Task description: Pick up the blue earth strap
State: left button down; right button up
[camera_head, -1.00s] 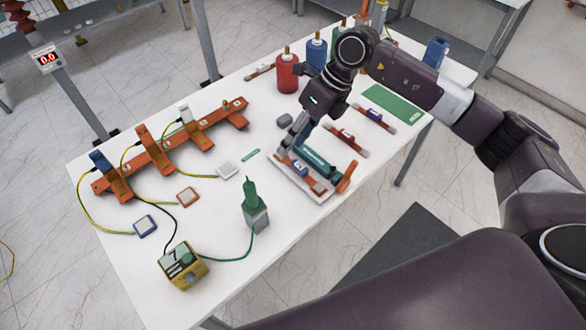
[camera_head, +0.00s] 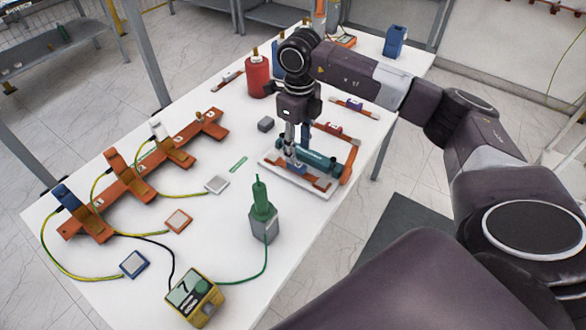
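The blue earth strap has a blue clamp (camera_head: 68,197) on the left end of the orange-brown bar (camera_head: 140,182). A yellow-green lead curves from this clamp to a blue-edged square pad (camera_head: 134,264) lying on the table. My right gripper (camera_head: 290,155) is well to the right of the strap, pointing down at the white tray (camera_head: 325,192). Its fingertips are beside or on a part with a blue middle (camera_head: 299,168) in that tray; they are too small to tell whether they grip it. My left gripper is out of view.
Orange (camera_head: 179,220) and white (camera_head: 217,184) pads lie nearby with their leads. A green probe in a grey holder (camera_head: 265,222) and a yellow meter (camera_head: 194,298) stand at the front. A red bottle (camera_head: 258,76) stands at the back.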

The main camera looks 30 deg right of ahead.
aim_at(297, 164)
jog(key=shift+s+f, duration=0.1)
jog(key=shift+f, duration=0.3)
jog(key=f, duration=0.1)
jog(key=f+p, duration=0.2)
jog(key=shift+s+a+f, duration=0.1)
jog(key=shift+a+f, duration=0.15)
jog(key=shift+a, duration=0.05)
jog(key=shift+f+p, duration=0.3)
jog(key=shift+f, duration=0.35)
grip_shut()
